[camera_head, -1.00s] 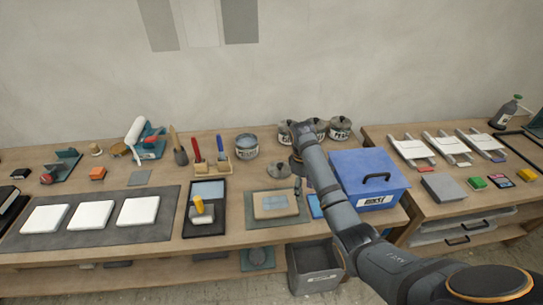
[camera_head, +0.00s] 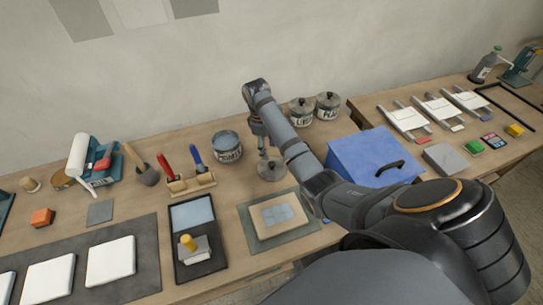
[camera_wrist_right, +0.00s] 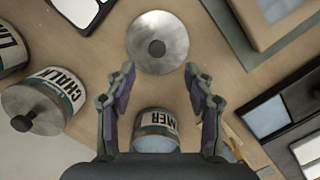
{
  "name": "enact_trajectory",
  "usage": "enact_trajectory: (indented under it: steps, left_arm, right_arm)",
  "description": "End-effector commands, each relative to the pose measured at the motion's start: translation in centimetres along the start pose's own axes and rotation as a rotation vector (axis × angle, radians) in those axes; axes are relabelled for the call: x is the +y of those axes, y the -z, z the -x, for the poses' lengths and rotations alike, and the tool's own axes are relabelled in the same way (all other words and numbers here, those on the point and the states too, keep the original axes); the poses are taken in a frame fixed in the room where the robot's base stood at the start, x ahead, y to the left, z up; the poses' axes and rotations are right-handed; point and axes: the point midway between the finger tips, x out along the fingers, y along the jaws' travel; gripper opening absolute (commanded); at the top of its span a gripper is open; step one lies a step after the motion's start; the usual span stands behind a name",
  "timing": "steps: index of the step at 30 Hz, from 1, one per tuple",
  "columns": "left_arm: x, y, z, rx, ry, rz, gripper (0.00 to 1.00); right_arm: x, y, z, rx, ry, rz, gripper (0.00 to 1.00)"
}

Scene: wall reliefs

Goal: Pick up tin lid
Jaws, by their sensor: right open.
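The tin lid, a round grey metal disc with a dark knob, lies flat on the wooden bench (camera_head: 271,172). It also shows whole in the right wrist view (camera_wrist_right: 175,40), just beyond my fingertips, with its knob roughly centred between them. My right gripper (camera_head: 262,148) is above the lid in the head view, pointing down, its fingers partly covered by the arm. In the wrist view its two fingers (camera_wrist_right: 160,75) are spread apart with nothing between them. An open tin (camera_head: 227,150) stands to the left of the lid. My left gripper is not in view.
Two lidded tins (camera_head: 314,110) stand behind my right arm. A blue box with a black handle (camera_head: 372,150) is to the right. Bare wood surrounds the lid closely.

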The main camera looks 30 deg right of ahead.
Motion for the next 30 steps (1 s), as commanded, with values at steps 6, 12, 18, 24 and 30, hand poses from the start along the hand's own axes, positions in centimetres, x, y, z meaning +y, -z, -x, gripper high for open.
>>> enact_trajectory:
  steps: [6,12,18,24,30]
  left_arm:
    - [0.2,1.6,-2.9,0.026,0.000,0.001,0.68]
    - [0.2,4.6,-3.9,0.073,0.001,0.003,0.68]
    - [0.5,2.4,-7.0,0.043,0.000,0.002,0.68]
    - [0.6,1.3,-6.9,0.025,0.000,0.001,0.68]
    - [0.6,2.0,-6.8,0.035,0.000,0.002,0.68]
  right_arm:
    - [0.0,0.1,-3.1,0.001,-0.001,0.000,0.53]
    - [0.0,-0.1,-4.5,-0.001,0.000,-0.001,0.53]
    - [0.0,-0.3,-8.1,0.000,-0.001,-0.001,0.53]
    - [0.0,-0.4,-8.0,0.001,-0.001,-0.001,0.53]
    - [0.0,-0.4,-8.0,0.001,-0.001,0.000,0.33]
